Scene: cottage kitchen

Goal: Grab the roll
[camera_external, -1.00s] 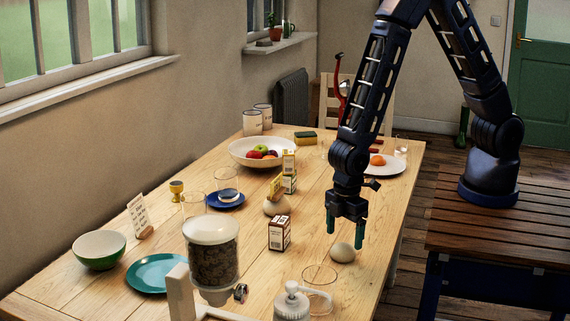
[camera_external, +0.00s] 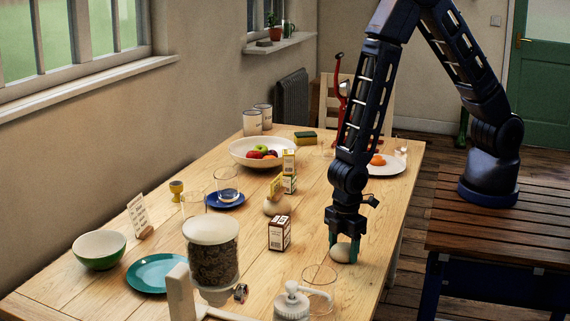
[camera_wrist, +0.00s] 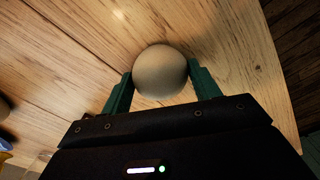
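The roll (camera_external: 342,254) is a round, pale beige bun on the wooden table near its right edge. In the wrist view the roll (camera_wrist: 160,71) lies between the tips of my two green fingers. My gripper (camera_external: 345,252) points straight down over it, with one finger on each side. In the wrist view both fingertips of my gripper (camera_wrist: 160,75) meet the sides of the roll with no clear gap. The roll appears to rest on the table still. The fingers hide part of its sides in the external view.
A brown-and-white box (camera_external: 279,233) stands left of my gripper. A clear glass (camera_external: 319,287) and a white lidded dispenser (camera_external: 292,303) stand in front. A plate with an orange thing (camera_external: 383,165) is behind. Another pale round item (camera_external: 276,207) sits mid-table. Bare wood surrounds the roll.

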